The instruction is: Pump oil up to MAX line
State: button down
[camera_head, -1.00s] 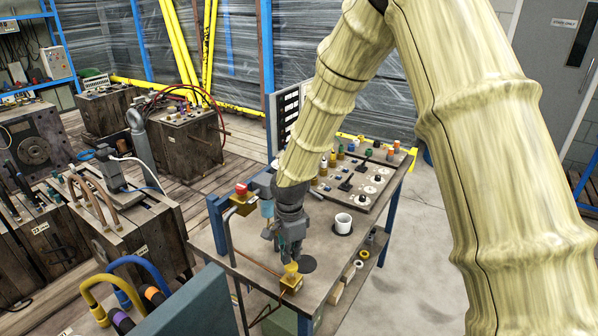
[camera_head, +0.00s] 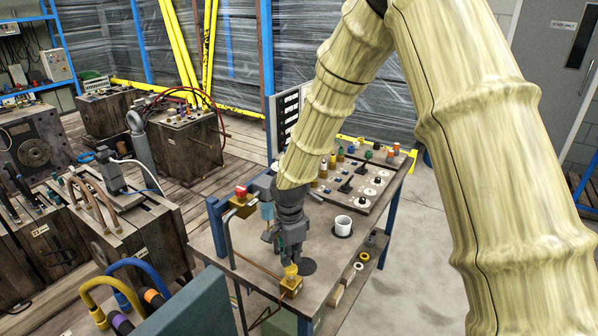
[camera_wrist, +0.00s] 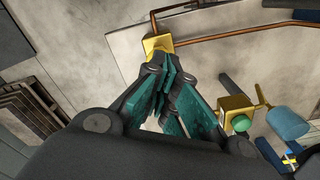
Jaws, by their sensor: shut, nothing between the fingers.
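My gripper (camera_head: 291,262) points down over the front part of the work table (camera_head: 325,262), just above a small yellow block (camera_head: 291,284) with a copper pipe running from it. In the wrist view its closed fingers (camera_wrist: 160,72) meet right beside the yellow block (camera_wrist: 157,44); I cannot tell whether they touch it. Nothing shows between the fingers. A yellow unit with a green button (camera_wrist: 238,118) and a blue-grey reservoir (camera_wrist: 287,122) show right of the fingers in the wrist view. The MAX line cannot be made out.
A board with knobs and coloured fittings (camera_head: 362,185) lies at the far end. A red-topped yellow fitting (camera_head: 242,200) stands at the left edge.

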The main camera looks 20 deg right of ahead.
aim_at(291, 268)
jog(key=shift+s+f+b, duration=0.1)
jog(key=shift+f+b, duration=0.8)
jog(key=shift+f, duration=1.3)
dwell(0.5)
jog(key=shift+r, duration=0.1)
jog(key=shift+r+p, duration=1.65)
jog(key=shift+r, duration=0.45)
notch_tip(291, 268, up, 6)
jog(key=p, duration=0.4)
jog(key=shift+p, duration=0.3)
jog(key=shift+a, duration=0.1)
